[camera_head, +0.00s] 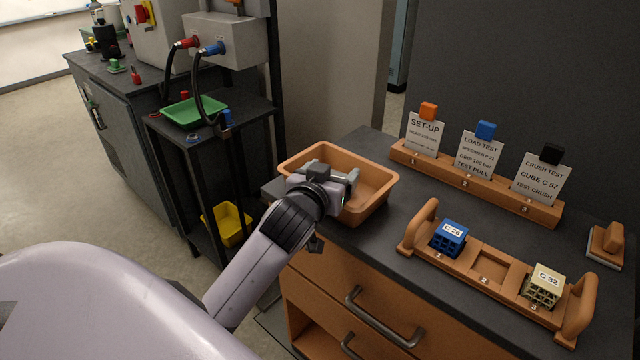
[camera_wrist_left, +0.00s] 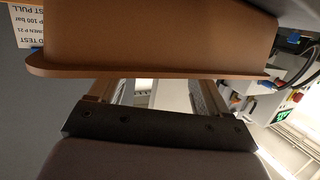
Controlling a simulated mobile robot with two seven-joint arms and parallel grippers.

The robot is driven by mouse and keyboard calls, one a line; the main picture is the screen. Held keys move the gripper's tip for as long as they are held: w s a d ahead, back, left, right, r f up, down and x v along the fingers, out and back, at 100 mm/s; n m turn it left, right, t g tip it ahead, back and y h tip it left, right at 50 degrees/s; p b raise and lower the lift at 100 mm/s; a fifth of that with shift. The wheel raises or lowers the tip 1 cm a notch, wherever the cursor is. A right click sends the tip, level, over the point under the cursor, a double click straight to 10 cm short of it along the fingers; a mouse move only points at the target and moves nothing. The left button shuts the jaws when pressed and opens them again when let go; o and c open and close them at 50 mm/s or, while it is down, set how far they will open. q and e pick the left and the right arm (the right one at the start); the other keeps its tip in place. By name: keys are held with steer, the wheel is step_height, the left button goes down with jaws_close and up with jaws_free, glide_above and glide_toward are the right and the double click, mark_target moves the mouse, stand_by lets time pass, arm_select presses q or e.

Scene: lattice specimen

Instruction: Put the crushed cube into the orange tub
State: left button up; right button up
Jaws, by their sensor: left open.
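The orange tub (camera_head: 376,170) stands on the dark counter, and its wall fills the top of the left wrist view (camera_wrist_left: 150,42). My left gripper (camera_head: 347,181) is at the tub, in front of part of its inside; it is open with nothing seen between its fingers (camera_wrist_left: 155,95). The visible part of the tub's floor is bare. A blue lattice cube marked C 26 (camera_head: 449,238) sits in slot 1 of the wooden carrier (camera_head: 467,262); a beige lattice cube marked C 32 (camera_head: 543,287) sits in slot 3. Slot 2 is empty. I cannot make out a crushed cube. My right gripper is not in view.
A wooden card rail (camera_head: 475,185) holds three cards; the third reads crush test, cube C 57. A wooden-handled block (camera_head: 606,245) is at the right. A green tray (camera_head: 190,111) and a yellow bin (camera_head: 227,224) are on the stand at left. Drawers are below the counter.

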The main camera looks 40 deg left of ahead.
arm_select(q)
steer(key=v, duration=0.6)
steer(key=shift+s+r, duration=0.2)
steer(key=shift+s, duration=0.15)
steer(key=shift+d, duration=0.1)
steer(key=shift+s, duration=0.1)
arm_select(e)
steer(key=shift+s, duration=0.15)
